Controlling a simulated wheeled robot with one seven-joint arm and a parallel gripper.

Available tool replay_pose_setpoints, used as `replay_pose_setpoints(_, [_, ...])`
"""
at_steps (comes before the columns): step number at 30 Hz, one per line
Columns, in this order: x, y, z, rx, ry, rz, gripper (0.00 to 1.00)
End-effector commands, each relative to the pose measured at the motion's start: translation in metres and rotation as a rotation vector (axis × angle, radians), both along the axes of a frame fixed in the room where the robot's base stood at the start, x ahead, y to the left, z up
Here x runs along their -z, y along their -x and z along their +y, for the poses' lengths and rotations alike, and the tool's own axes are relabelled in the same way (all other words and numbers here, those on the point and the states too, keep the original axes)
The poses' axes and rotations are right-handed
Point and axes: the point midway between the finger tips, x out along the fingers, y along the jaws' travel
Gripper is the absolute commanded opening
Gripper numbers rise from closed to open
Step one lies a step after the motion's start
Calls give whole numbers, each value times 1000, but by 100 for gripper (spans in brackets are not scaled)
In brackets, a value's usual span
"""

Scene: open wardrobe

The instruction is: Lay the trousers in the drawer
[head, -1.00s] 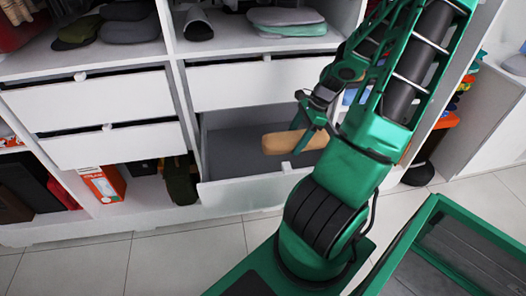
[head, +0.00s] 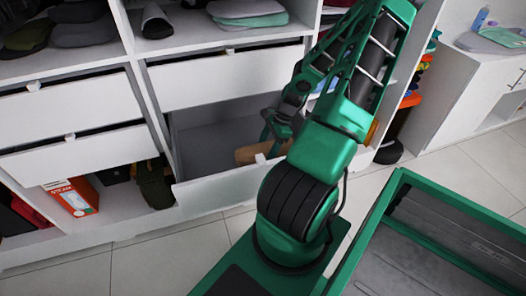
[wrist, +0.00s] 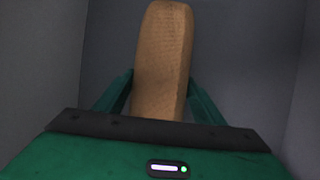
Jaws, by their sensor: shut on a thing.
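The trousers (head: 252,152) are a folded tan bundle, low at the open drawer (head: 228,186), behind its front panel. In the wrist view the trousers (wrist: 163,60) stand out lengthwise between the two green fingers, with grey drawer walls on both sides. My gripper (wrist: 160,100) is shut on them; it also shows in the head view (head: 272,135). The drawer is pulled out and its grey inside looks otherwise empty. The lower part of the trousers is hidden by the drawer front, and I cannot tell whether they touch the drawer floor.
Closed white drawers (head: 225,78) sit above and to the left. Folded clothes (head: 246,12) lie on the shelf over them. An orange box (head: 74,197) and a dark green bag (head: 155,183) stand at lower left. The tiled floor in front is clear.

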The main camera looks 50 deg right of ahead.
Motion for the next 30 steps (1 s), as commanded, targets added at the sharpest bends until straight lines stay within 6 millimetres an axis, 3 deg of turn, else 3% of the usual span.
replay_pose_setpoints(11, [3,-1,0,-1,0,0,36])
replay_pose_setpoints(12, [4,0,0,-1,1,0,68])
replay_pose_setpoints(14, [4,-1,0,-1,1,0,82])
replay_pose_setpoints(23, [3,-1,1,-2,0,-1,82])
replay_pose_setpoints(30, [-13,2,-5,-1,4,-1,82])
